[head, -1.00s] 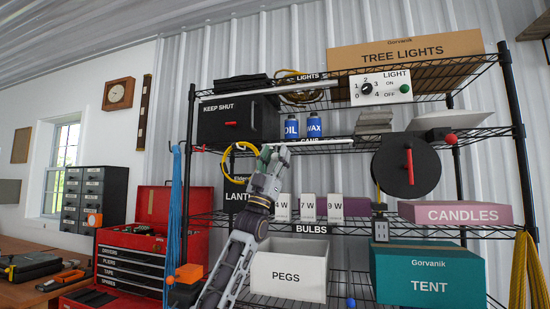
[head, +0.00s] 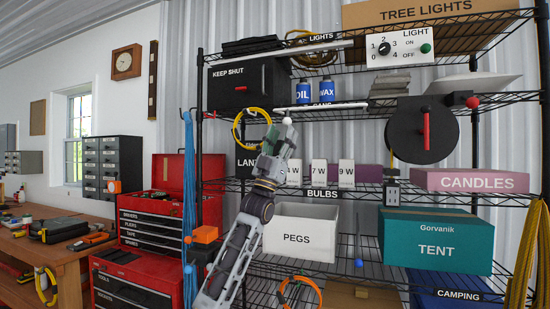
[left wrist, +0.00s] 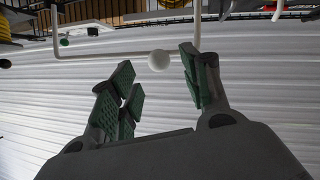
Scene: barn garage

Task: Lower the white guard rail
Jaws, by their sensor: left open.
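The white guard rail (head: 335,105) runs along the front of the shelf marked CANS in the head view. In the left wrist view its long bar (left wrist: 100,57) has a white arm rising at each end. A white ball knob (left wrist: 159,61) shows near the bar; in the head view the knob (head: 287,121) is just below the rail's left part. My left gripper (head: 277,134) is at the knob. In the left wrist view its open green-padded fingers (left wrist: 158,82) have the knob in the gap near their tips; contact cannot be told. My right gripper is out of view.
Oil and wax tins (head: 304,92) stand behind the rail. A yellow cable coil (head: 239,128) hangs just left of my gripper. Bulb boxes (head: 318,173) stand below it, and a black disc with a red handle (head: 422,130) is to the right.

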